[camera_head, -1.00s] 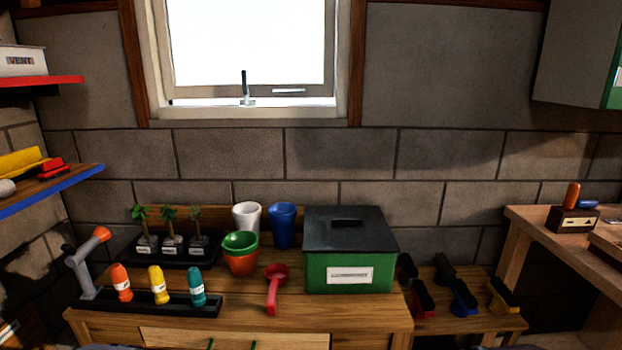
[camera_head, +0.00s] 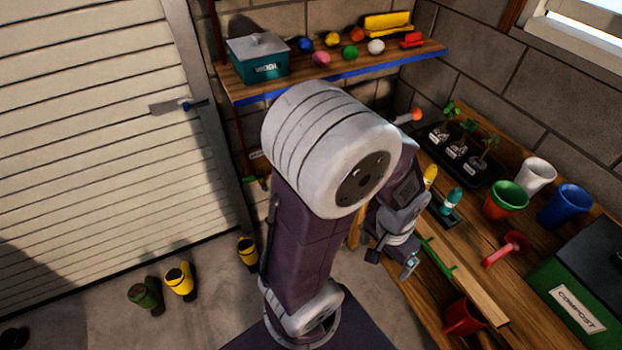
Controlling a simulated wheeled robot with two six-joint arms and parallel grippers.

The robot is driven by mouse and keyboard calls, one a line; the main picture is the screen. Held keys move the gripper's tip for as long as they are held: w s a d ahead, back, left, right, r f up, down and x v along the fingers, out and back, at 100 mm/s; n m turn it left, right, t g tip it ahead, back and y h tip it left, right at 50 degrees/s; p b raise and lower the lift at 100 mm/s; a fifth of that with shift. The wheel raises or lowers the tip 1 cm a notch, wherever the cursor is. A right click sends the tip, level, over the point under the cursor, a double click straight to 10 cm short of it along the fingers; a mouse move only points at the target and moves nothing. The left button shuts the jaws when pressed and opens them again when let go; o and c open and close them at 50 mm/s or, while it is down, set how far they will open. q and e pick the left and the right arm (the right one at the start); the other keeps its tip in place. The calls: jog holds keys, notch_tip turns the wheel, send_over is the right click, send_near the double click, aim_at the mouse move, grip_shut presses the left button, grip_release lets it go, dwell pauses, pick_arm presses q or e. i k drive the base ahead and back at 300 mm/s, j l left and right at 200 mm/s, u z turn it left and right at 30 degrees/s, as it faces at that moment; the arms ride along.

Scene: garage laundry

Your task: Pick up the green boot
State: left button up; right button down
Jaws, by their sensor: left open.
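A dark green boot (camera_head: 146,295) stands on the concrete floor at the lower left, in front of the slatted white door. A yellow boot (camera_head: 180,281) stands just right of it. My left arm rises through the middle of the view, and its gripper (camera_head: 391,262) hangs at the front edge of the wooden bench, well right of the green boot. The left gripper is open, with nothing seen between its fingers. My right gripper is out of view.
Another yellow boot (camera_head: 248,252) stands beside my arm near the door frame. The slatted door (camera_head: 90,130) closes off the left. The wooden bench (camera_head: 470,230) with pots and a green compost box (camera_head: 575,300) fills the right. Floor before the boots looks clear.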

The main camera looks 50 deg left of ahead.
aim_at(148, 294)
jog(key=u, duration=3.85)
jog(key=l+z, duration=0.2)
jog(key=z, duration=0.2)
jog(key=i+l+z, duration=0.15)
jog(key=z, duration=0.3)
jog(key=i+l+z, duration=0.15)
jog(key=z, duration=0.25)
jog(key=i+l+z, duration=0.1)
jog(key=z, duration=0.35)
